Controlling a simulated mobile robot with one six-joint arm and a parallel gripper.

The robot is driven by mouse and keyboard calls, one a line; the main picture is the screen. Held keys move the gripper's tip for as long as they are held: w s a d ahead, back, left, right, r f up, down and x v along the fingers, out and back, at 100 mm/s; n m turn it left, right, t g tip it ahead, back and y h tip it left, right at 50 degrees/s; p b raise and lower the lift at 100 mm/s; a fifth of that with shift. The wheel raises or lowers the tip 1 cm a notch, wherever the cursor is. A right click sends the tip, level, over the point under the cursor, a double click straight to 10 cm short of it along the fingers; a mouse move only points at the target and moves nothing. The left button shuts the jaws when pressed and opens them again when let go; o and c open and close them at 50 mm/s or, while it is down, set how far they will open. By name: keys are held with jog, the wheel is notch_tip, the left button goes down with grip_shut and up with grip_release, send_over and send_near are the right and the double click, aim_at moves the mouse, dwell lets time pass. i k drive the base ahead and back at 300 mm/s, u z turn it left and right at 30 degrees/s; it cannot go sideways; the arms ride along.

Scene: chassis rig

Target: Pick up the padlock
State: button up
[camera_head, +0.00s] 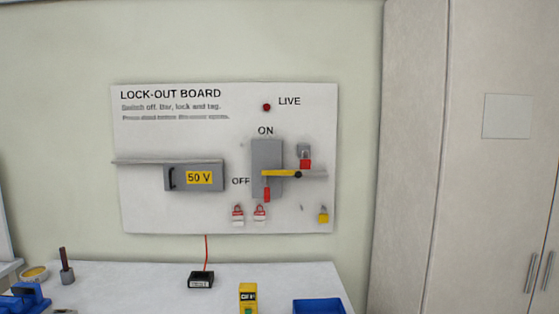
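A lock-out board (150,200) is fixed to the wall behind the table. A small yellow, padlock-like piece (323,217) with a grey top hangs near its lower right corner. A red piece with a grey upper part (305,164) sits higher, at the right of the grey switch box (264,155); it also looks like a padlock. Both are too small to make out fully. A yellow bar (280,173) crosses the switch front, with a red handle (267,194) hanging below it. My gripper is not in view.
Two red-and-white tags (238,216) (260,216) hang under the switch. A grey 50 V cover (208,186) is at left. The white table (130,285) holds a black box (201,280), a yellow device (248,297) and a blue tray (318,306). A tall cabinet (415,150) stands right.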

aim_at(305, 163)
jog(key=i, duration=0.9)
jog(key=z, duration=0.05)
